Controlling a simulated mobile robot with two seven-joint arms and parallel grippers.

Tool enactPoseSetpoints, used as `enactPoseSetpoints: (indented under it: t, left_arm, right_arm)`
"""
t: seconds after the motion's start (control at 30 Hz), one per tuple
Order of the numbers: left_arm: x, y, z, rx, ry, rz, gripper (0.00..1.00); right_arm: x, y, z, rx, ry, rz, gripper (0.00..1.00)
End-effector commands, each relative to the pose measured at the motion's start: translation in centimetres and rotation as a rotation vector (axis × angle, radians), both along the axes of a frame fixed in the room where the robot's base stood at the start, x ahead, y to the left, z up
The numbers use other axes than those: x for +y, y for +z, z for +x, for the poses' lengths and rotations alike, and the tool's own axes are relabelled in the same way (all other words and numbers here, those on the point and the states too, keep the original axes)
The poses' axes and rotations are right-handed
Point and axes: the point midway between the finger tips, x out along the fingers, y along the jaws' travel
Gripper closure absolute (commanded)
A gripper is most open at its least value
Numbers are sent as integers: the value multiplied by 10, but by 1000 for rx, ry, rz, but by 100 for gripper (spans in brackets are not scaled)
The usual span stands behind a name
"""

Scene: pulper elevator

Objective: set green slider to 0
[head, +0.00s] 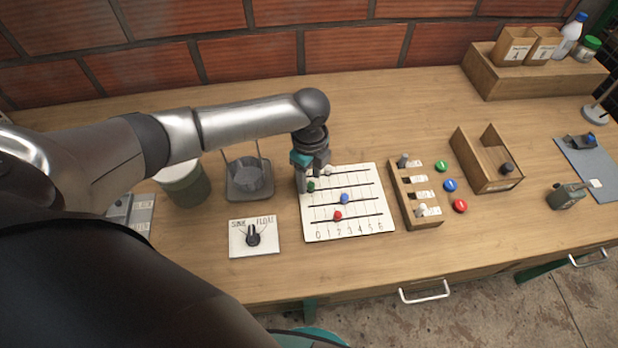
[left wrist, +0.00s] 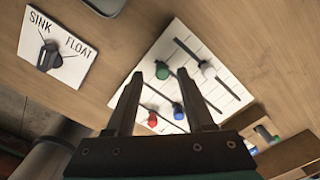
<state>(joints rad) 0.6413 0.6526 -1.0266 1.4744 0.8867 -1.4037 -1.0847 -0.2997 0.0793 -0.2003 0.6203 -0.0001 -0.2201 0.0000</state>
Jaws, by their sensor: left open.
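The white slider board (head: 365,180) lies on the bench, with numbers 0 to 6 along its near edge. The green slider (head: 311,187) is near the left, 0-side end of its track; its exact mark is hard to read. It also shows in the left wrist view (left wrist: 162,71). My left gripper (head: 309,180) is open, pointing down over the board's left edge. In the left wrist view the green slider appears between its fingertips (left wrist: 160,78); contact cannot be told. White (head: 328,171), blue (head: 345,198) and red (head: 337,216) sliders sit on other tracks. My right gripper is not seen.
A SINK/FLOAT dial panel (head: 254,237) lies left of the board. A grey tray-like holder (head: 249,180) stands behind it. A wooden switch block (head: 415,195) is close on the right, beside green, blue and red buttons (head: 451,185). Bare bench lies behind the board.

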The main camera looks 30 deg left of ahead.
Motion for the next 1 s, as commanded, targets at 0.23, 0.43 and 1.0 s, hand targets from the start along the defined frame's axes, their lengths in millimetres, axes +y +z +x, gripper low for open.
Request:
enactPoseSetpoints:
  t: [0.23,0.43,1.0]
  left_arm:
    - [1,61,1,-4,-1,0,47]
    - [1,105,1,-3,-1,1,47]
    - [1,137,0,1,1,1,47]
  right_arm:
    - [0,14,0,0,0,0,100]
    - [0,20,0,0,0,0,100]
    - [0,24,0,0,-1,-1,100]
